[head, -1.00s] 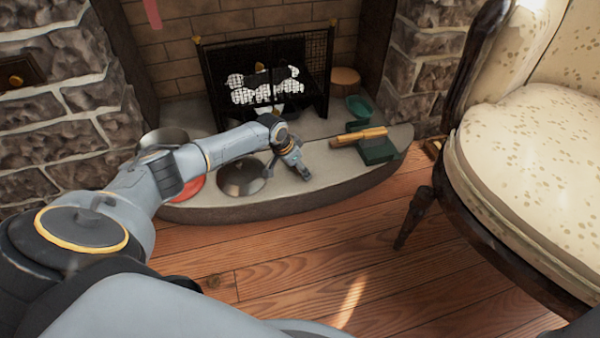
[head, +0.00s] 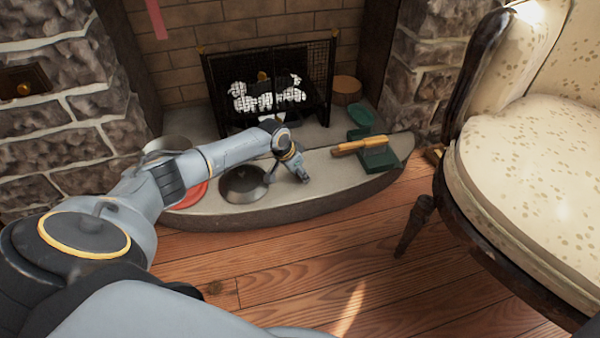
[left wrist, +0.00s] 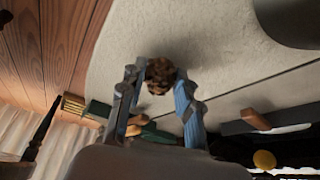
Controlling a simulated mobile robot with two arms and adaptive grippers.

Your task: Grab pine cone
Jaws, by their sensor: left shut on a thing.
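The brown pine cone (left wrist: 160,75) shows in the left wrist view, between the tips of my left gripper (left wrist: 158,82). The fingers are shut on it from both sides. In the head view my left gripper (head: 304,178) is over the pale hearth slab (head: 325,195), near its front edge. The pine cone cannot be made out there. My right gripper is not in view.
A dark round lid (head: 243,184) sits left of the gripper. A green object with a wooden-handled item (head: 361,146) lies to its right. The fireplace screen (head: 318,75) stands behind. An armchair (head: 530,160) is at the right; wooden floor (head: 290,260) lies in front.

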